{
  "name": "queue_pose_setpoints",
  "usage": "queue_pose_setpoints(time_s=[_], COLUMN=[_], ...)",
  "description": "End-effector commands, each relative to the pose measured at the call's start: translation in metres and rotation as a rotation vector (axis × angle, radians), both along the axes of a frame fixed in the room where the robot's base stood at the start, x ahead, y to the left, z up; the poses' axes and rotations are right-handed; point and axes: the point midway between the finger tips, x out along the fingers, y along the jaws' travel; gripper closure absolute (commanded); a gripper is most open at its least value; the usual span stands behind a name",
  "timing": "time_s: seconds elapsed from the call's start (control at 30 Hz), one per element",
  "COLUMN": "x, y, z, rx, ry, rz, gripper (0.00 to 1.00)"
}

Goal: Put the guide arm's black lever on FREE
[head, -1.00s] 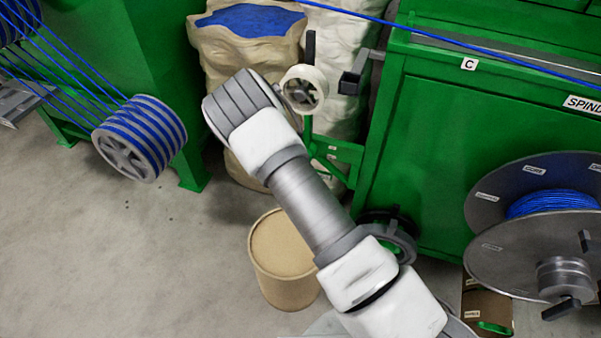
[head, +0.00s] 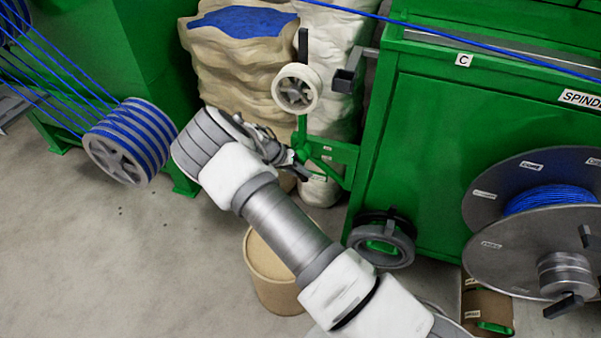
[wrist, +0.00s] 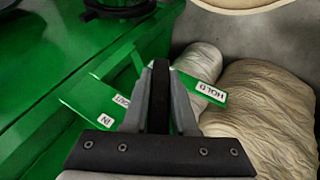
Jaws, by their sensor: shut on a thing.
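The guide arm (head: 330,160) is a green bracket on the green machine's side, with a pale wheel (head: 296,90) above. In the wrist view its green plate (wrist: 82,97) carries a HOLD label (wrist: 211,93) on the right, a small label (wrist: 122,101) too unclear to read, and an IN label (wrist: 105,120) on the left. My gripper (wrist: 160,82) is shut on the black lever (wrist: 159,98), which stands between the fingers, between HOLD and the small label. The fingers hide part of the plate. In the head view my gripper (head: 290,158) is at the bracket, below the wheel.
A sack with blue material (head: 245,22) and a pale sack (head: 335,110) stand behind the arm. A tan drum (head: 270,275) is below my arm. A blue-wound pulley (head: 130,142) is at left, a large reel (head: 520,245) at right. A blue cable (head: 450,45) runs overhead.

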Motion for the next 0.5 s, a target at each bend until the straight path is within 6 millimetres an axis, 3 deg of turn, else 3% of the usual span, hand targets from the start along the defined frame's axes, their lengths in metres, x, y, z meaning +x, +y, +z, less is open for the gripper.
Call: queue_pose_setpoints(time_s=[0.07,0.1,0.23,0.5], x=[0.0006,0.0006,0.0004,0.0], y=[-0.0009,-0.0009,-0.0008,-0.0005], z=[0.0007,0.0007,0.0005,0.0003], rx=[-0.003,-0.003,-0.003,-0.001], ry=[0.001,0.001,0.001,0.001], rz=[0.004,0.004,0.002,0.001], gripper=[1.0,0.69,0.46,0.45])
